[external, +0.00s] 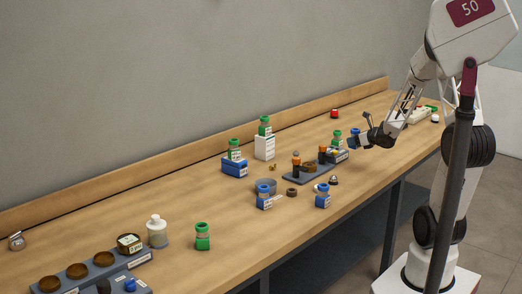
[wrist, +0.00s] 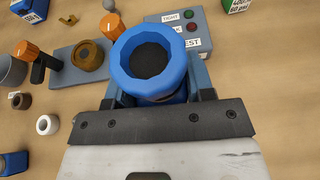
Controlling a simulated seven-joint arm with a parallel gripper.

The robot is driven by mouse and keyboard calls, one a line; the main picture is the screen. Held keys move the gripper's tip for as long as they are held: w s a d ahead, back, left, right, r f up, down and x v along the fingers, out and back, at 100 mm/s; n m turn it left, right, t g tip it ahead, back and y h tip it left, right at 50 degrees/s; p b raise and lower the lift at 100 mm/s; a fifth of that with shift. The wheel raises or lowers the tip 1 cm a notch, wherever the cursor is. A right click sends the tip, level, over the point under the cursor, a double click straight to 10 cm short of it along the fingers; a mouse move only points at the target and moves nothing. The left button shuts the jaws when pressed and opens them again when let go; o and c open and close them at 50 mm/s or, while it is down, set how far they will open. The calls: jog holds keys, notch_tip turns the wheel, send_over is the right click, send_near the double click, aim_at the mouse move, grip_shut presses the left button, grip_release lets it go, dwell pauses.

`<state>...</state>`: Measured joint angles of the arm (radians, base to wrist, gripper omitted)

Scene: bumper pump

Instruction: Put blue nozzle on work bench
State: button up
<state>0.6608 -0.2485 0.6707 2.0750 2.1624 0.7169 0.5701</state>
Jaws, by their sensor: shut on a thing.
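The blue nozzle is a ring-shaped blue piece with a dark centre, seen from above in the wrist view (wrist: 122,66). It also shows at my gripper's tip in the external view (external: 354,135). My gripper (wrist: 156,92) is shut on it, with a finger on each side; the gripper shows over the bench's right part in the external view (external: 362,140). The nozzle appears held above the surface; the exact height is unclear. Its lower part is hidden. The work bench (external: 130,205) is a long wooden top with a raised back edge.
Several green and blue bottles and boxes stand farther left. Bare wood (external: 250,225) lies toward the front left.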

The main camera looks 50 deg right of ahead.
jog(key=w+a+n+y, duration=0.2)
jog(key=w+a, duration=0.2)
jog(key=a, duration=0.4)
jog(key=w+a+r+n+g+y, duration=0.1)
jog(key=w+a, duration=0.2)
jog(key=a, duration=0.5)
jog(key=w+a+n+y, duration=0.2)
jog(key=w+a, duration=0.2)
jog(key=a, duration=0.4)
jog(key=a+n+g+y, duration=0.3)
jog(key=a+n+y, duration=0.15)
jog(key=a, duration=2.15)
jog(key=s+a+f+n+g+y, duration=0.1)
jog(key=s+a+f+n+g, duration=0.1)
jog(key=s+a, duration=0.7)
jog(key=s+a+f+n+g+y, duration=0.1)
jog(key=s+a, duration=0.8)
jog(key=a, duration=0.9)
jog(key=s+a+f+n+g+y, duration=0.2)
jog(key=s+a+n+g, duration=0.3)
jog(key=s+a, duration=0.4)
jog(key=shift+a+f+n+g+y, duration=0.2)
jog(key=shift+a+g, duration=0.15)
jog(key=shift+a, duration=0.95)
jog(key=shift+a+f+n+g+y, duration=0.15)
jog(key=shift+a+g, duration=0.2)
jog(key=shift+a, duration=0.9)
jog(key=shift+s+a, duration=0.4)
jog(key=shift+s, duration=0.15)
jog(key=shift+w, duration=0.1)
